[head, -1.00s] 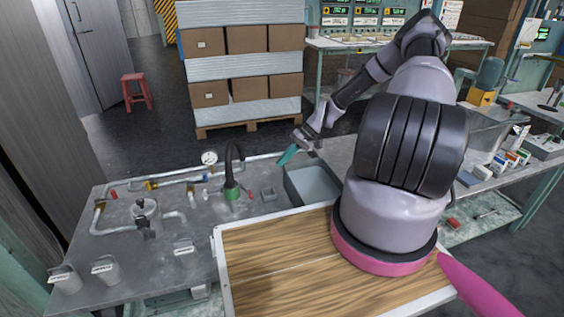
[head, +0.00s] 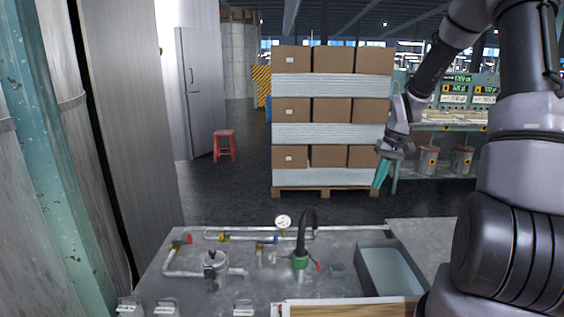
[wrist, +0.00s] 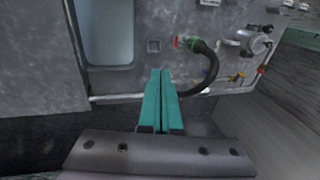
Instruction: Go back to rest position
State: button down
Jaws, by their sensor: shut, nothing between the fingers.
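My gripper (head: 381,174) has teal fingers and hangs in the air at the right of the head view, in front of the pallet stack and above the far side of the metal bench. In the wrist view my gripper (wrist: 161,75) shows its two fingers side by side, closed together with nothing between them. My arm rises along the right of the head view and bends down to the gripper.
The metal bench (head: 200,290) carries a black curved tap (head: 308,225), pipes with a gauge (head: 283,221) and a sink (head: 390,270). A pallet of boxes (head: 330,110) and a red stool (head: 225,146) stand behind. Open floor lies between.

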jog(key=s+a+r+m+t+h, duration=0.1)
jog(key=s+r+t, duration=0.1)
jog(key=s+r, duration=0.5)
jog(key=s+a+r+m+t+h, duration=0.1)
jog(key=s+a+r+t, duration=0.15)
jog(key=r, duration=0.85)
jog(key=s+r+m+t, duration=0.1)
jog(key=s+r, duration=0.3)
jog(key=s, duration=0.3)
jog(key=s+a+r+m+t+y, duration=0.1)
jog(key=s+r, duration=0.3)
jog(key=s, duration=0.3)
jog(key=shift+a+r, duration=0.15)
jog(key=shift+w, duration=0.15)
